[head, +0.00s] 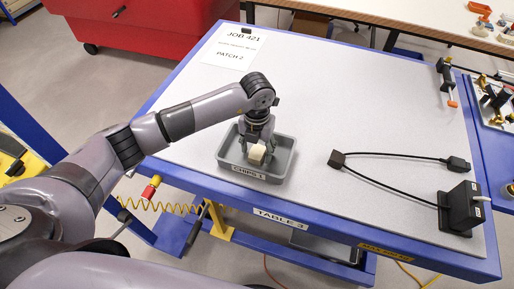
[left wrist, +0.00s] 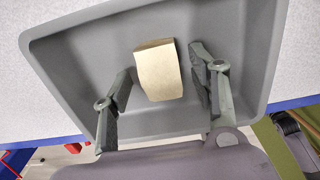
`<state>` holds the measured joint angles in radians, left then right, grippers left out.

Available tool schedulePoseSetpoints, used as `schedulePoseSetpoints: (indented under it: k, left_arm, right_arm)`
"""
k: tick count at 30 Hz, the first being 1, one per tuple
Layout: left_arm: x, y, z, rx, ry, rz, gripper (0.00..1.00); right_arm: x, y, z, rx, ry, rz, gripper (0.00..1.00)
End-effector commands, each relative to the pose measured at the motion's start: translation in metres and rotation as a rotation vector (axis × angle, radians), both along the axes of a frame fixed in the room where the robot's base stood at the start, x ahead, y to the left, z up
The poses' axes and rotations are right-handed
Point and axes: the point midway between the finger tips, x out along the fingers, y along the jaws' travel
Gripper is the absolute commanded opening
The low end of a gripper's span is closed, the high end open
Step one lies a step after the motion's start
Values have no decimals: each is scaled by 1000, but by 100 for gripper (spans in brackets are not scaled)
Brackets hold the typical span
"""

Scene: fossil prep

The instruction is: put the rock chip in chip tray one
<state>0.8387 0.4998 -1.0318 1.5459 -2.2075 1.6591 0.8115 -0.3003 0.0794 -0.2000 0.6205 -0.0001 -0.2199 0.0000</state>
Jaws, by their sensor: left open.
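The rock chip (head: 257,154) is a small cream block. In the left wrist view the chip (left wrist: 159,70) lies within the grey tray, between my fingers, with a gap on each side. The tray (head: 283,163) is labelled "CHIPS 1" and sits near the front left of the table; its grey floor and walls also fill much of the left wrist view (left wrist: 75,65). My left gripper (head: 257,143) points down into the tray, open, its fingers apart around the chip (left wrist: 160,80). My right gripper is not in view.
The table (head: 350,110) is clear behind the tray. A paper sheet (head: 233,47) lies at the back left. A red bin (head: 140,25) stands beyond.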

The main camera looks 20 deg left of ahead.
Motion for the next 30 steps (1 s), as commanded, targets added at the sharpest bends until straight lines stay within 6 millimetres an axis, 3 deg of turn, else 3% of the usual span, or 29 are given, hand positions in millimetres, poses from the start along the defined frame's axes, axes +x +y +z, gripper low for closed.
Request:
schedulePoseSetpoints:
  k: [4,8,21,30]
  left_arm:
    - [0,0,6,0,0,0,54]
    - [2,0,19,-1,-6,0,54]
    - [1,0,107,0,-5,0,54]
    - [-1,0,124,0,0,0,54]
  right_arm:
    - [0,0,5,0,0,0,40]
    - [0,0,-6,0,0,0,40]
    - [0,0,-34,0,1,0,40]
    - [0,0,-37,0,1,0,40]
